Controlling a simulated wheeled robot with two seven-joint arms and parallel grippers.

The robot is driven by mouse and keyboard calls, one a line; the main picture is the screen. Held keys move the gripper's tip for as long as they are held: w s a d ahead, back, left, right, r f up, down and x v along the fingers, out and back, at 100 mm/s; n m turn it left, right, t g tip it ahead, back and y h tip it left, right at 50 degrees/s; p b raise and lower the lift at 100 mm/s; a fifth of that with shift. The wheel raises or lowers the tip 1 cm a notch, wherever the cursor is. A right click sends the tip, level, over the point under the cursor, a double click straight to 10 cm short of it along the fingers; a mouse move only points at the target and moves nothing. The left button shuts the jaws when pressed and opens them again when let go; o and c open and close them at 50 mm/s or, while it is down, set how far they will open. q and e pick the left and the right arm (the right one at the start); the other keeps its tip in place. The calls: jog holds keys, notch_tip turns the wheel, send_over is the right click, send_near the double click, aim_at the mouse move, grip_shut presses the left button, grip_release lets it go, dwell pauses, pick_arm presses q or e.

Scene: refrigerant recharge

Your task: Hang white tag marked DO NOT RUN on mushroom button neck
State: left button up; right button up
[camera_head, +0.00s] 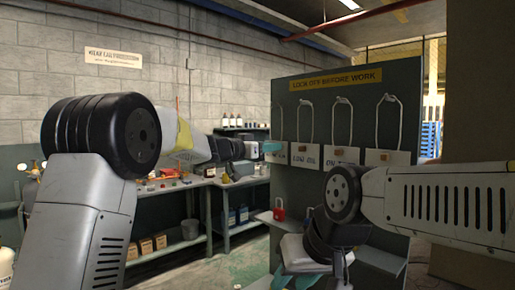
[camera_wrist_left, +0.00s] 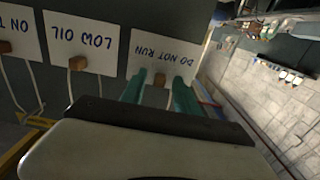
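The white DO NOT RUN tag (camera_wrist_left: 167,52) hangs on the board, upside down in the left wrist view. Its head-view counterpart is mostly hidden behind my left gripper (camera_head: 270,148). The left gripper is open. In the left wrist view its teal fingers (camera_wrist_left: 160,92) stand apart on either side of the tag's brown block (camera_wrist_left: 160,80), overlapping the tag's edge; I cannot tell whether they touch it. My right gripper (camera_head: 294,283) is low in the head view, partly cut off, its teal fingertips apart and no held object visible. I cannot make out the mushroom button.
The grey lockout board (camera_head: 325,103) holds other wire-looped tags, including LOW OIL (camera_head: 305,158) beside the left gripper. A red padlock (camera_head: 279,211) is lower on the board. A cluttered workbench (camera_head: 163,188) stands behind left, with a grey bucket (camera_head: 190,229) beneath. Open floor shows between.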

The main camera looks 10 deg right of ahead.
pick_arm(q)
grip_shut()
jog(key=shift+r, duration=1.6)
jog(key=shift+a, duration=0.1)
jog(key=v, duration=0.8)
jog(key=shift+s+a, duration=0.15)
jog(key=shift+s, duration=0.05)
